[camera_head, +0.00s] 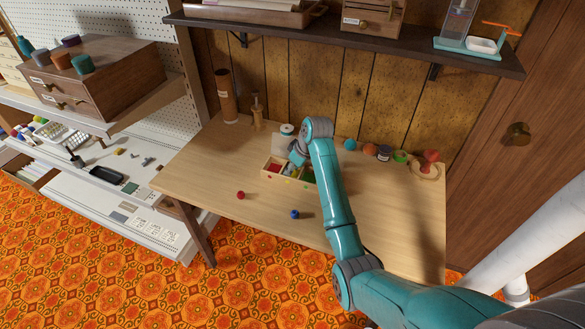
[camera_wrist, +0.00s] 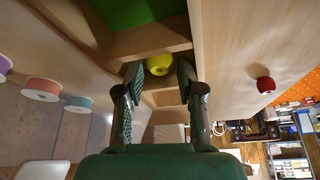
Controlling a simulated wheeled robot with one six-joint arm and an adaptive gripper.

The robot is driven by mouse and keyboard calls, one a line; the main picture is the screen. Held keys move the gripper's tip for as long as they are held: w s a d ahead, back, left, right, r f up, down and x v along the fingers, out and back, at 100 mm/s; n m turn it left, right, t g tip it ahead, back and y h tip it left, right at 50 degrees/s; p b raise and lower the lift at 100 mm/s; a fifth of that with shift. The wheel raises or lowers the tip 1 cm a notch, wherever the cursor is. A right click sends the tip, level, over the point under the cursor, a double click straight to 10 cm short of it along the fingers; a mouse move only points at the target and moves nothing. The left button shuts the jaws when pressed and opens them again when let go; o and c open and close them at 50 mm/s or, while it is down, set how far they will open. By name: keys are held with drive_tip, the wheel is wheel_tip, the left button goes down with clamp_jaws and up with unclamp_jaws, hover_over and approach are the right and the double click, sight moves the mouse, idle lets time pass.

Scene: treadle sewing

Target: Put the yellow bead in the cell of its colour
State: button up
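The yellow bead (camera_wrist: 159,64) shows in the wrist view between the two fingertips of my gripper (camera_wrist: 161,76), close to both pads. My arm and gripper hide the middle of the tray, and the floor beneath the bead is hidden.
A red bead (camera_head: 240,195) and a blue bead (camera_head: 295,214) lie on the table (camera_head: 215,165) in front of the tray. Spools and a red pincushion-like item (camera_head: 430,157) stand at the right back. A brown cylinder (camera_head: 226,95) stands at the back left. The table's left part is clear.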

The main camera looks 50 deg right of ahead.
drive_tip(key=shift+r, duration=0.35)
drive_tip(key=v, duration=1.2)
drive_tip(key=shift+r, duration=0.3)
